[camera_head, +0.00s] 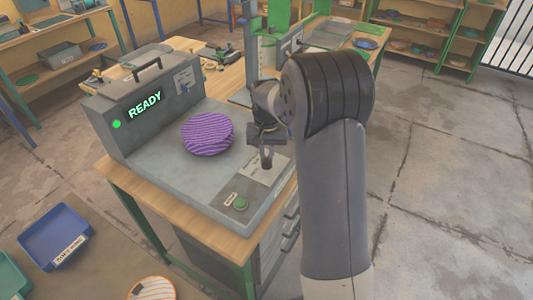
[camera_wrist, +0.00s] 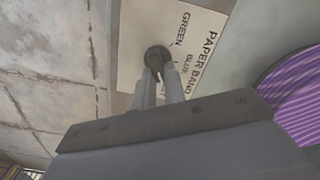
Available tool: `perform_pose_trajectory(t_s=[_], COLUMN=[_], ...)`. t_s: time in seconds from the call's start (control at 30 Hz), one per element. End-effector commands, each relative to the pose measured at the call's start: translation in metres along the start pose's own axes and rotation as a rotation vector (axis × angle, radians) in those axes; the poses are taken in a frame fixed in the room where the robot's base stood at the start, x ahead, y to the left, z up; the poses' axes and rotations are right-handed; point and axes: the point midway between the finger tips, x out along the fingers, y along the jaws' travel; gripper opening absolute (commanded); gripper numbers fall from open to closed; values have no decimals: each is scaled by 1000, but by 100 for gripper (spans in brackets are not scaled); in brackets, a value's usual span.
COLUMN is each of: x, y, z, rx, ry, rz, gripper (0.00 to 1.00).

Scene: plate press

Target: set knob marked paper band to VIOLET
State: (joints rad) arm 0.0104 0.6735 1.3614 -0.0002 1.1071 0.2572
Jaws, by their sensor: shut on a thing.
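The knob marked paper band (camera_wrist: 157,54) is a dark round knob on a pale label plate (camera_wrist: 190,20) in the wrist view. The plate reads PAPER BAND, with GREEN and a partly covered word that looks like BLUE around the knob; other lettering is hidden by my gripper. My gripper (camera_wrist: 158,75) is shut on the knob, its two fingers at the knob's sides. In the head view my gripper (camera_head: 266,160) points down at the label plate (camera_head: 262,172) on the press's right side. Which word the knob points to cannot be told.
The grey press (camera_head: 185,190) shows a lit READY sign (camera_head: 145,104). A purple striped plate (camera_head: 208,134) lies on it, left of my gripper. A green button (camera_head: 240,203) sits at the front. A blue tray (camera_head: 55,237) and an orange-striped plate (camera_head: 152,289) are at lower left.

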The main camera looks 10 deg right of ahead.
Motion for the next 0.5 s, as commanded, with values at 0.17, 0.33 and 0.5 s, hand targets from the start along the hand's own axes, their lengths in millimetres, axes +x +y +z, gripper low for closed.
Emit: perform_pose_trajectory(t_s=[0.17, 0.33, 0.5], x=[-1, -1, -1], y=[0, 0, 0], z=[0, 0, 0], rx=[12, 12, 11], ry=[2, 2, 2], rz=[-1, -1, -1], gripper=[0, 0, 17])
